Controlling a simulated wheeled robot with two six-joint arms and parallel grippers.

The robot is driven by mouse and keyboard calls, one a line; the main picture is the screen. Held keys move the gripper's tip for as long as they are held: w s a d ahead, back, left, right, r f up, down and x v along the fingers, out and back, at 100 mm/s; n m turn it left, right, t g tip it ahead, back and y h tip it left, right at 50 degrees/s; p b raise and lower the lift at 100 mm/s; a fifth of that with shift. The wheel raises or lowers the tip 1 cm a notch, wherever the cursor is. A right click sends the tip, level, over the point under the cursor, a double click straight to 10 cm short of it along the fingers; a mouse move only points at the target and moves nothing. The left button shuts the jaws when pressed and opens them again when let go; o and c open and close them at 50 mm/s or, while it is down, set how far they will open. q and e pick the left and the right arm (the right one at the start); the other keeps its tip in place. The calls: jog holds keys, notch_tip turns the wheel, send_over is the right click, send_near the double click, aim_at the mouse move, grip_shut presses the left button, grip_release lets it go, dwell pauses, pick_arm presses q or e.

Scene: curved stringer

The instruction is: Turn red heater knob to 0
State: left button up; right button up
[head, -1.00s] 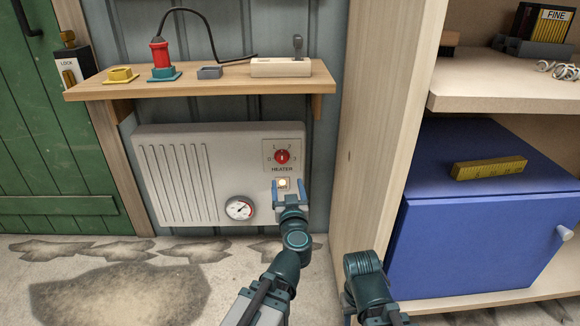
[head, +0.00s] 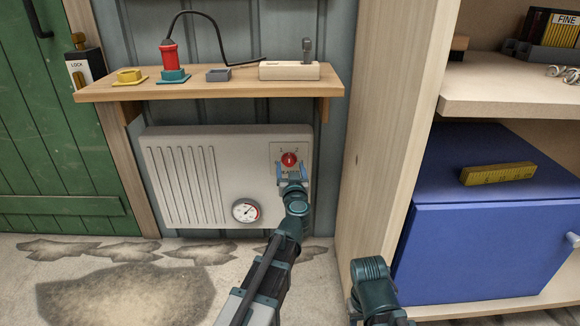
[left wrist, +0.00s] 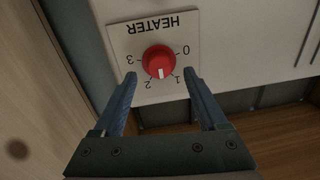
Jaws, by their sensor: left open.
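The red heater knob (head: 289,160) sits on a pale square plate on the white heater (head: 180,180). In the left wrist view the plate is upside down; the red knob (left wrist: 159,61) has a white mark pointing between 1 and 2, with 0 at the right and 3 at the left. My left gripper (head: 291,174) is just below the knob in the head view. In the left wrist view its open blue fingers (left wrist: 160,80) are spread either side of the knob's pointer end, with nothing between them. My right gripper is not in view, only part of its arm.
A wooden shelf (head: 220,88) above the heater holds a red plug, a small yellow tray and a switch block. A round gauge (head: 245,211) is at the heater's lower part. A wooden post (head: 385,130) and blue cabinet (head: 480,250) stand to the right.

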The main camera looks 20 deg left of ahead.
pick_arm(q)
jog(key=shift+x, duration=1)
grip_shut()
